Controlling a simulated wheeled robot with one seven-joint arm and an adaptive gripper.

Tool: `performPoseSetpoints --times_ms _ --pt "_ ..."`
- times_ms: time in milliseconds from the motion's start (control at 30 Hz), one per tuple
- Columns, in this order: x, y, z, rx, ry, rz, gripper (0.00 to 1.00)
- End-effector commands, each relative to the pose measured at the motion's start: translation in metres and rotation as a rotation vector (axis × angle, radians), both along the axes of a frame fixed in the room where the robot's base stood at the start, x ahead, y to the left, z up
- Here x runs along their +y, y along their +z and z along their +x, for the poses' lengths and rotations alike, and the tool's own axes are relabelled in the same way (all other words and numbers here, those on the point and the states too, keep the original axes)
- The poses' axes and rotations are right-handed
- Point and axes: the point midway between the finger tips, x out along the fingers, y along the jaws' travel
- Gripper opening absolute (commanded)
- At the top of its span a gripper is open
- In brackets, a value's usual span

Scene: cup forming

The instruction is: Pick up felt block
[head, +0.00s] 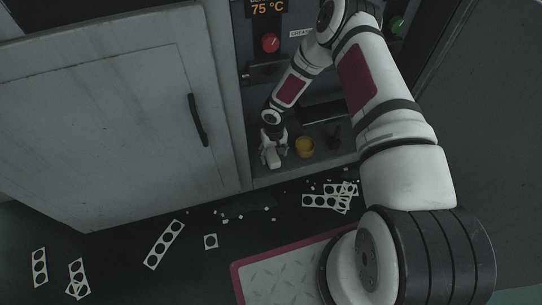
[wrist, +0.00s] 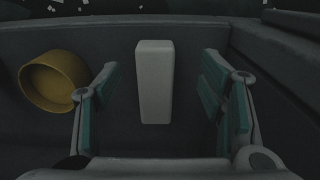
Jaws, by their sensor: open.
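A pale, upright-looking rectangular block, the felt block (wrist: 154,85), is in the middle of the wrist view. My gripper (wrist: 160,72) is open, with one teal-padded finger on each side of the block. Dark gaps show between the block and both fingers, so neither pad touches it in this view. In the head view my gripper (head: 273,148) is low in the machine's recess, and the pale block (head: 273,161) shows between its fingers. How far the fingers reach down along the block cannot be told.
A yellow cup (head: 305,147) stands close by in the recess; it also shows at the left of the wrist view (wrist: 53,82). A dark object (head: 334,138) stands right of it. Recess walls are close. Punched white strips (head: 164,244) and scraps litter the dark floor.

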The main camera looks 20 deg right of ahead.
Motion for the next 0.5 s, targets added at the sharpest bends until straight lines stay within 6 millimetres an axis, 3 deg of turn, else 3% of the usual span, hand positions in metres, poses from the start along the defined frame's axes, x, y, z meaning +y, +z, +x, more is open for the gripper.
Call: performPoseSetpoints --times_ms 267,500 --pt "-0.002 -0.021 0.000 0.000 -0.002 -0.001 0.63" --pt "-0.006 -0.055 -0.002 0.001 -0.002 0.001 0.63"
